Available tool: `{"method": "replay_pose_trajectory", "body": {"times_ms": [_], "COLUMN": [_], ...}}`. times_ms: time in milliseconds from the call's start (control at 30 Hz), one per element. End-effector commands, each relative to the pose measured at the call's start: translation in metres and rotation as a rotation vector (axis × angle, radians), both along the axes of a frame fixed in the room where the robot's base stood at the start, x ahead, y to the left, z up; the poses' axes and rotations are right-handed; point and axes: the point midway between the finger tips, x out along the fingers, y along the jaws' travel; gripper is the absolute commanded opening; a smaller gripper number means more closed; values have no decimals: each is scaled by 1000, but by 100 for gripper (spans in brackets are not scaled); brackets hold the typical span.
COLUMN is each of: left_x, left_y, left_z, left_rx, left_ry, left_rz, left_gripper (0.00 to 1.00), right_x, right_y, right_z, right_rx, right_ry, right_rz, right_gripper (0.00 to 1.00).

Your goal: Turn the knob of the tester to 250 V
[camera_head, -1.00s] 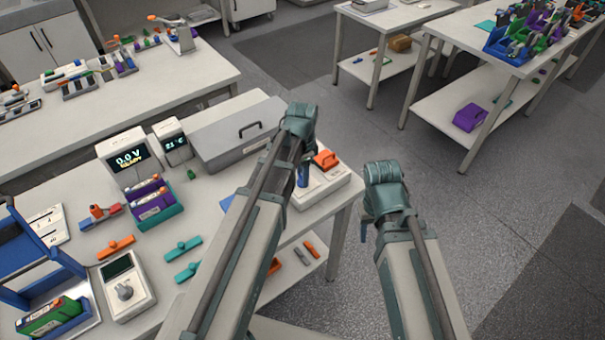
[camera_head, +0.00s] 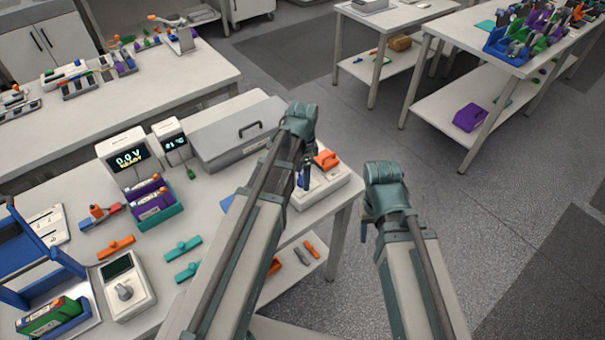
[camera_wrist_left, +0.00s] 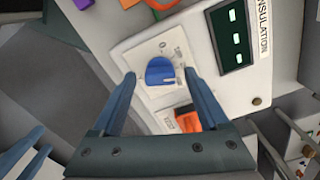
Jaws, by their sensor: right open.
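The tester (camera_head: 332,187), a pale box labelled INSULATION, stands at the table's front right corner, partly behind my left arm. In the left wrist view, the tester (camera_wrist_left: 259,83) shows a dark display (camera_wrist_left: 236,36) and a blue round knob (camera_wrist_left: 160,71). My left gripper (camera_head: 304,181) is over the tester. Its open fingers (camera_wrist_left: 161,76) lie on either side of the knob in the wrist view; contact cannot be told. The dial marks are too small to read. My right gripper (camera_head: 363,233) is open and empty, off the table's right edge.
An orange part (camera_wrist_left: 188,122) sits on the tester near my left fingers. A grey case (camera_head: 215,135) stands behind it. A second meter with a grey knob (camera_head: 124,292) is at the left. Open floor lies right of the table (camera_head: 215,205).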

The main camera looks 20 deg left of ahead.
Motion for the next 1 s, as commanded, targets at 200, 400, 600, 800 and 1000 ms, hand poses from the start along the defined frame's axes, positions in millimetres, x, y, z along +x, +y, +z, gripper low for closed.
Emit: {"method": "replay_pose_trajectory", "body": {"times_ms": [200,400,600,800,1000], "left_x": [0,0,0,0,0], "left_y": [0,0,0,0,0], "left_z": [2,14,39,71,102], "left_rx": [0,0,0,0,0], "left_ry": [0,0,0,0,0], "left_rz": [0,0,0,0,0], "left_gripper": [78,78,78,78,78], "right_x": [0,0,0,0,0], "right_y": [0,0,0,0,0], "right_z": [2,14,39,71,102], "right_rx": [0,0,0,0,1], "right_ry": [0,0,0,0,0], "right_rz": [0,0,1,2,-5], "right_gripper": [50,50,50,50,50]}}
